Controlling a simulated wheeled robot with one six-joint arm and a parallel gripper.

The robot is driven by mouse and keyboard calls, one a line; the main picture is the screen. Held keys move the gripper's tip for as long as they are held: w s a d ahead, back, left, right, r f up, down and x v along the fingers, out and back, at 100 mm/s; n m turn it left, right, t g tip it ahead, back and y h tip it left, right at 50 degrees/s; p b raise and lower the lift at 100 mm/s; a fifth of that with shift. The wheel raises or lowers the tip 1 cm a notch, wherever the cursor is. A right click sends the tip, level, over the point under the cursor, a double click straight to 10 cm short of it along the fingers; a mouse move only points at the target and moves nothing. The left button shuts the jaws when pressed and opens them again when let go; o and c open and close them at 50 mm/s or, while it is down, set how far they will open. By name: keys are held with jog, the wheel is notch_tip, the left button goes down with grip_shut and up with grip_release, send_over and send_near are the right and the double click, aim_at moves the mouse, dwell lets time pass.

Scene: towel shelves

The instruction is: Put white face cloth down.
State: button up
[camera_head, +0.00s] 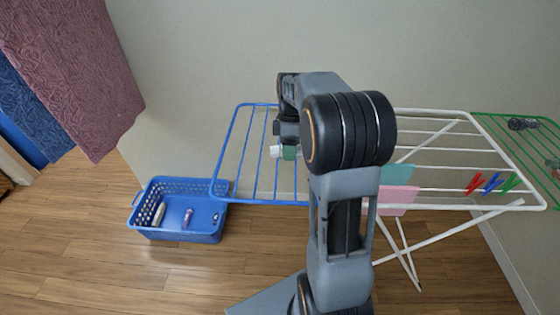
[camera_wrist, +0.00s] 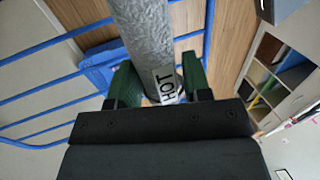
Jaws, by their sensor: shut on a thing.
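My gripper (camera_wrist: 158,72) has green fingers and is shut on a rolled, rough-textured piece that I take to be the white face cloth (camera_wrist: 145,35). It looks grey in the wrist view, and a white label reading HOT shows near the fingers. In the head view my gripper (camera_head: 288,152) is small and partly behind my arm, with a white end of the cloth (camera_head: 276,152) at its left. It is over the blue section of the drying rack (camera_head: 240,130). I cannot tell whether the cloth touches the bars.
A teal cloth (camera_head: 397,173) and a pink cloth (camera_head: 400,195) are on the white rack section (camera_head: 440,110), with clothes pegs (camera_head: 491,182) to the right. A blue basket (camera_head: 180,235) holding small items stands on the floor. Purple towel (camera_head: 80,65) hangs upper left. Green rack (camera_head: 500,125) is at right.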

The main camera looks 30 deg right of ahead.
aim_at(280, 172)
jog(key=shift+w+a+f, duration=0.3)
jog(key=shift+w+f, duration=0.1)
jog(key=shift+f, duration=0.2)
jog(key=shift+w+a+f, duration=0.3)
jog(key=shift+w+f, duration=0.05)
jog(key=shift+f, duration=0.25)
jog(key=shift+w+a+f, duration=0.3)
jog(key=shift+w+f, duration=0.1)
jog(key=shift+f, duration=0.2)
jog(key=shift+w+f, duration=0.1)
jog(key=shift+f, duration=1.6)
jog(key=shift+f, duration=0.15)
jog(key=o, duration=0.9)
jog(key=shift+a, duration=0.1)
jog(key=shift+o, duration=0.2)
